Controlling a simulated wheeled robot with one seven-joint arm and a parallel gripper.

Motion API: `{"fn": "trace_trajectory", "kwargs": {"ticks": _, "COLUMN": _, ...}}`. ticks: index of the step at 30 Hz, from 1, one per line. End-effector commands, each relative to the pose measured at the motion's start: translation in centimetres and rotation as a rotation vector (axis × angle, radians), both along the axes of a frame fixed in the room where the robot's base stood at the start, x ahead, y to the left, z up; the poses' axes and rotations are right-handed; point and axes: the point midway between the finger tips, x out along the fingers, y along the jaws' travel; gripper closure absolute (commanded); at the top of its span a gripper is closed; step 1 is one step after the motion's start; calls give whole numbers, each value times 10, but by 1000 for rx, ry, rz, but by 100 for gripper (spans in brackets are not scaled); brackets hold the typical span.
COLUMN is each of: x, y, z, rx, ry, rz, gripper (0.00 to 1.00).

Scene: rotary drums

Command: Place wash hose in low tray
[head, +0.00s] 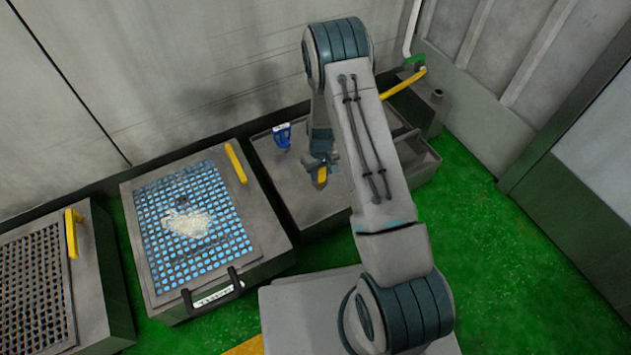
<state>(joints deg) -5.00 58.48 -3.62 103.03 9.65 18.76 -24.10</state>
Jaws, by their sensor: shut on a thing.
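My gripper (320,163) is low over the grey low tray (312,213), at the middle of the picture. It is shut on a small yellow piece (321,177), which shows at its fingertips. This may be part of the wash hose, but I cannot tell. A yellow bar or hose length (403,83) shows behind my arm at the upper right. Whether it joins the held piece is hidden by my arm. I cannot tell whether the held piece touches the tray floor.
A blue object (282,135) is at the tray's back left. Left of the tray is a box with a blue grid (165,262), pale grains and a yellow handle (235,162). A dark-grid box (33,290) stands farther left. Green floor (480,225) is open at right.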

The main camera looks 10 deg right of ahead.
Motion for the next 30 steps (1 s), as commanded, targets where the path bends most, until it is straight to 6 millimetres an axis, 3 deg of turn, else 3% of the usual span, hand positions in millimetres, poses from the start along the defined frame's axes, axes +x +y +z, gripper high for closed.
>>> {"fn": "trace_trajectory", "kwargs": {"ticks": 1, "x": 7, "y": 5, "z": -9, "rx": 0, "ry": -2, "rz": 2, "gripper": 100}}
{"fn": "trace_trajectory", "kwargs": {"ticks": 6, "x": 19, "y": 13, "z": -14, "rx": -1, "ry": -1, "rz": -1, "gripper": 100}}
{"fn": "trace_trajectory", "kwargs": {"ticks": 16, "x": 19, "y": 14, "z": -54, "rx": 0, "ry": 1, "rz": -1, "gripper": 100}}
{"fn": "trace_trajectory", "kwargs": {"ticks": 28, "x": 19, "y": 14, "z": -58, "rx": 0, "ry": 0, "rz": -1, "gripper": 100}}
{"fn": "trace_trajectory", "kwargs": {"ticks": 29, "x": 19, "y": 14, "z": -57, "rx": 0, "ry": 0, "rz": -1, "gripper": 66}}
{"fn": "trace_trajectory", "kwargs": {"ticks": 30, "x": 19, "y": 14, "z": -57, "rx": 0, "ry": 0, "rz": -1, "gripper": 54}}
